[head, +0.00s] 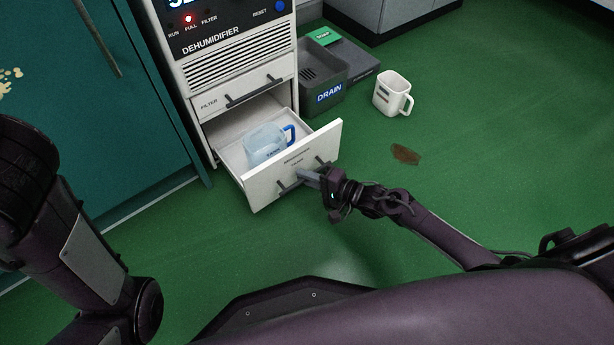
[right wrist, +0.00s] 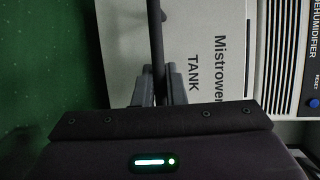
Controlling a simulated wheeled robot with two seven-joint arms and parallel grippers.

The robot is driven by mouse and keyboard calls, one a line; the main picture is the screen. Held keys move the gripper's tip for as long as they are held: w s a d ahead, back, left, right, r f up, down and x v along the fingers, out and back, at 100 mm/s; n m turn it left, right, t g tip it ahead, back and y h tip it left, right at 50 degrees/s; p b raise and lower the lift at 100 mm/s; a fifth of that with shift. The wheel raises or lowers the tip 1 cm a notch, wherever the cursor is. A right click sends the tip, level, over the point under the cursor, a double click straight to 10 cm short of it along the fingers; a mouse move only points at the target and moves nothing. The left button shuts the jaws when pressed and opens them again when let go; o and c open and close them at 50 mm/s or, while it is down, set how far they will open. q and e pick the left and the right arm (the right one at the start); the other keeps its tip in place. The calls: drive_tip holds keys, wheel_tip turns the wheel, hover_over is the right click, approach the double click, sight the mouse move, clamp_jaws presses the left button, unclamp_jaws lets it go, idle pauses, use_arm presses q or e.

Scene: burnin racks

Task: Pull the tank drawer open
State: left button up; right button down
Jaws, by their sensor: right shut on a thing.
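The white tank drawer (head: 265,190) sticks out of the lower part of the dehumidifier (head: 236,50) in the head view. Inside it stands a clear tank (head: 263,142) with a blue handle. My right gripper (head: 310,177) is at the drawer's dark bar handle (head: 289,187), shut on it. In the right wrist view the fingers (right wrist: 158,88) close around the dark bar (right wrist: 155,40), in front of the panel marked TANK (right wrist: 207,75). My left arm shows at the left of the head view, but its gripper is out of view.
The filter drawer (head: 246,90) above is shut. A grey drain bin (head: 324,85) stands to the right, with a white jug (head: 393,93) beside it. A brown stain (head: 405,154) lies on the green floor. A teal cabinet (head: 90,100) stands at left.

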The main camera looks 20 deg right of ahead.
drive_tip(key=s+p, duration=0.1)
drive_tip(key=s+d+p, duration=0.1)
drive_tip(key=s, duration=0.1)
drive_tip(key=shift+p, duration=0.4)
drive_tip(key=c, duration=1.5)
unclamp_jaws()
